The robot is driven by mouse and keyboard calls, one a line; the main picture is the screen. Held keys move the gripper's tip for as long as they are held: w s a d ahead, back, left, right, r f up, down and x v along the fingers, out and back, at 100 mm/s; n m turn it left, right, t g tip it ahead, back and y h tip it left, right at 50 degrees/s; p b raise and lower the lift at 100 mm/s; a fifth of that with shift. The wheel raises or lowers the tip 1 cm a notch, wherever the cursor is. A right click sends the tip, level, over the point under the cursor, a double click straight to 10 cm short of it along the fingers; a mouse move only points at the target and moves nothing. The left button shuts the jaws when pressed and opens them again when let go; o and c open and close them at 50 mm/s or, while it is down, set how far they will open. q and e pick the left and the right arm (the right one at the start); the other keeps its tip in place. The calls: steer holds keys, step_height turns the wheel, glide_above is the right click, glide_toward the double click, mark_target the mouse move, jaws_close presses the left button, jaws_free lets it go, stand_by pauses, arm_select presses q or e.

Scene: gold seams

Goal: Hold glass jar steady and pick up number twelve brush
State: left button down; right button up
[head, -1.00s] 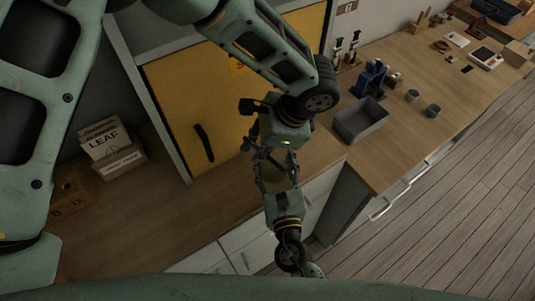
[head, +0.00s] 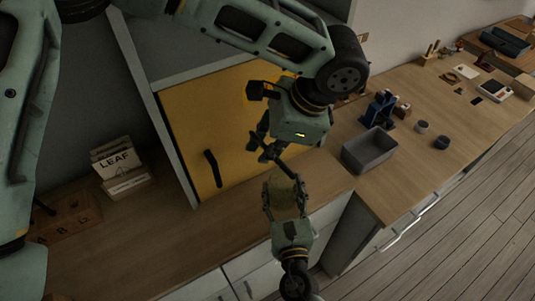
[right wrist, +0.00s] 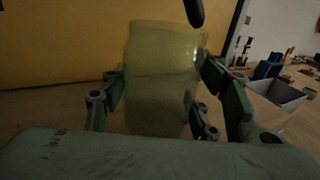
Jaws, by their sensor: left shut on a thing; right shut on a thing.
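The glass jar (head: 284,192) is pale yellowish and translucent. It stands upright between the fingers of my right gripper (head: 285,188), which is shut on it. In the right wrist view the jar (right wrist: 160,75) fills the middle, with fingers on both sides. My left gripper (head: 266,150) is just above and behind the jar in the head view. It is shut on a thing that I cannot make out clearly. A dark rounded tip (right wrist: 194,12) hangs over the jar's top right in the right wrist view. A wooden block with numbers (head: 66,222) lies at the left; no brush is clearly readable there.
A yellow cabinet door (head: 205,130) with a dark handle stands behind the jar. Boxes marked LEAF (head: 120,165) stand at the left. A grey bin (head: 370,150) and two small cups (head: 422,127) are on the right counter. The wooden counter (head: 150,235) left of the jar is clear.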

steer(key=o, duration=1.4)
steer(key=v, duration=1.2)
